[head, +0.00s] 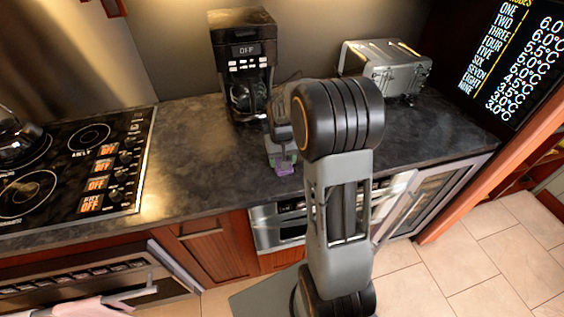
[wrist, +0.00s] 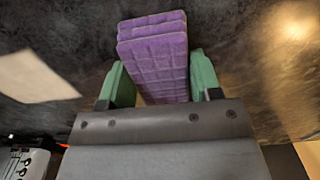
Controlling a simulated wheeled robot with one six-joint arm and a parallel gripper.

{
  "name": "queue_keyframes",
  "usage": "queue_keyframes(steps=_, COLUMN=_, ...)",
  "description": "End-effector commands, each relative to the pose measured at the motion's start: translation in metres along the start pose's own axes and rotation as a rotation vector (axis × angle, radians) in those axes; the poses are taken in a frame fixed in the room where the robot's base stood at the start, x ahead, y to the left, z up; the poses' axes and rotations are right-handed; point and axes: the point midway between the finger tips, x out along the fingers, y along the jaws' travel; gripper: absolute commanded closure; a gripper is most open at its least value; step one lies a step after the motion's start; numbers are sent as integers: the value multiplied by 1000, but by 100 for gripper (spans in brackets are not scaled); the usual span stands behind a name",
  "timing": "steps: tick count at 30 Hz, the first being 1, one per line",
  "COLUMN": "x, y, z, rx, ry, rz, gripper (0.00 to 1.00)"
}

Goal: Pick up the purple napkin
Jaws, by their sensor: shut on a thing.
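The purple napkin (wrist: 153,50) is a folded, quilted cloth between the two green fingers of my gripper (wrist: 160,82) in the wrist view. My gripper is shut on it. In the head view, my gripper (head: 283,162) is over the dark countertop, in front of the coffee maker, and a small part of the purple napkin (head: 285,169) shows at its tips. My arm hides part of the gripper and the counter behind it. I cannot tell whether the napkin touches the counter.
A coffee maker (head: 243,62) stands behind my gripper, and a silver toaster (head: 387,68) is to the right. A black stove top (head: 75,165) with a kettle (head: 17,137) is at the left. The dark counter (head: 190,150) between stove and gripper is clear.

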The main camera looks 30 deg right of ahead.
Motion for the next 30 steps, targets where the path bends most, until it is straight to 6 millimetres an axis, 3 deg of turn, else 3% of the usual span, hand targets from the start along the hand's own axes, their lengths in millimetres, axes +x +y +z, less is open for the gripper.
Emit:
queue_keyframes(steps=11, x=-5, y=0, z=-1, rx=0, ry=2, rz=0, gripper=65)
queue_keyframes(steps=17, x=-29, y=0, z=-1, rx=0, ry=5, rz=0, gripper=65)
queue_keyframes(steps=26, x=-88, y=9, z=47, rx=1, ry=8, rz=0, gripper=65)
queue_keyframes(steps=30, x=-102, y=14, z=77, rx=2, ry=5, rz=0, gripper=65)
